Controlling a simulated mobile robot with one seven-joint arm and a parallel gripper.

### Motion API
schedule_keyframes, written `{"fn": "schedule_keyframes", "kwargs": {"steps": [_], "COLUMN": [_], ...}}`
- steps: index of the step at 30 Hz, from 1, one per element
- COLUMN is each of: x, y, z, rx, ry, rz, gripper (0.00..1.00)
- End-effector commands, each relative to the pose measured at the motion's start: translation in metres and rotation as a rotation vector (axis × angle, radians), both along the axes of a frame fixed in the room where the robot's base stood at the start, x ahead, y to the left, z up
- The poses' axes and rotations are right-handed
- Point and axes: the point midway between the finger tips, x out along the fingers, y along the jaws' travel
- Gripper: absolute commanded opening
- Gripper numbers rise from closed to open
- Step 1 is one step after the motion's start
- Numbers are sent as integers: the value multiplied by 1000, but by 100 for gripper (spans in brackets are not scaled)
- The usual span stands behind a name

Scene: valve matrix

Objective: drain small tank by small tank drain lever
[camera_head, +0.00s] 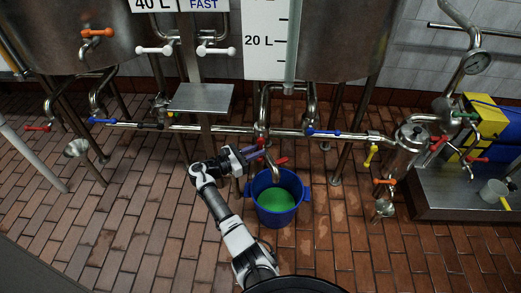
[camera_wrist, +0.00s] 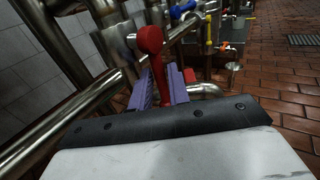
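My gripper (camera_head: 252,151) is low beneath the tanks, at a red lever (camera_head: 281,161) on the pipework. In the wrist view its purple fingers (camera_wrist: 161,88) stand close together on both sides of the red lever (camera_wrist: 150,42), whose thick end rises above them; they look shut on it. A blue bucket (camera_head: 262,211) with green liquid (camera_head: 276,200) stands on the floor just right of and below my gripper. One tank (camera_head: 345,35) is above it, behind a white 20 L gauge (camera_head: 259,40). Whether liquid flows from the outlet cannot be told.
Blue levers (camera_head: 322,131) sit along the horizontal pipe near my gripper. A small grey shelf (camera_head: 201,98) is at left. A metal filter vessel (camera_head: 411,137) and a yellow and blue pump (camera_head: 490,122) are at right. The brick floor in front is mostly clear.

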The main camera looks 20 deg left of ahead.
Motion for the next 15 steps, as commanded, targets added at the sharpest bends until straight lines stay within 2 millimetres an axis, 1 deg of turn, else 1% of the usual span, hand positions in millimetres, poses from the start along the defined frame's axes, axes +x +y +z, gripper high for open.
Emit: {"fn": "schedule_keyframes", "kwargs": {"steps": [3,6,15], "x": [11,15,16], "y": [-9,-12,-13], "z": [-1,0,0], "rx": [0,0,0], "ry": [0,0,0], "rz": [-1,1,2], "gripper": [18,18,18]}}
